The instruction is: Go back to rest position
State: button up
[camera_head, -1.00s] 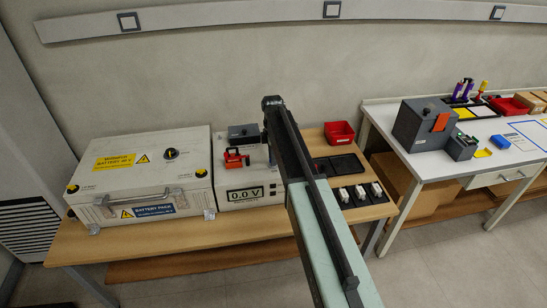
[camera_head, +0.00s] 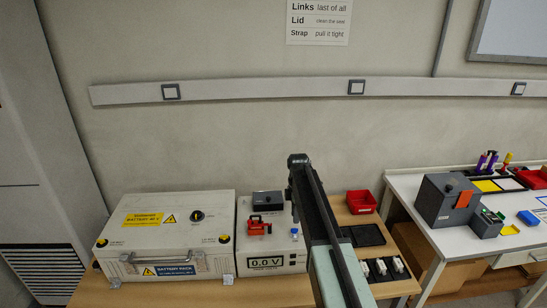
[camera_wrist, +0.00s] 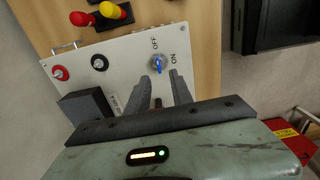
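My gripper (camera_wrist: 166,76) shows in the wrist view with two dark fingers a little apart and nothing seen between their tips. The fingertips appear close to a blue knob (camera_wrist: 158,66) marked OFF and ON on a light panel (camera_wrist: 125,75); I cannot tell whether they touch it. In the head view my arm reaches over the bench from the lower right, and its far end stands right of the white voltage unit (camera_head: 247,248), whose display reads 0.0 V. The fingers are not clear in that view.
A large white battery case (camera_head: 205,235) stands at left on the wooden bench. A grey box (camera_head: 447,200) is on the white table.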

jog(key=s+m, duration=1.8)
jog(key=s, duration=0.9)
jog(key=shift+s+d, duration=0.15)
jog(key=shift+d, duration=0.05)
jog(key=shift+o, duration=0.3)
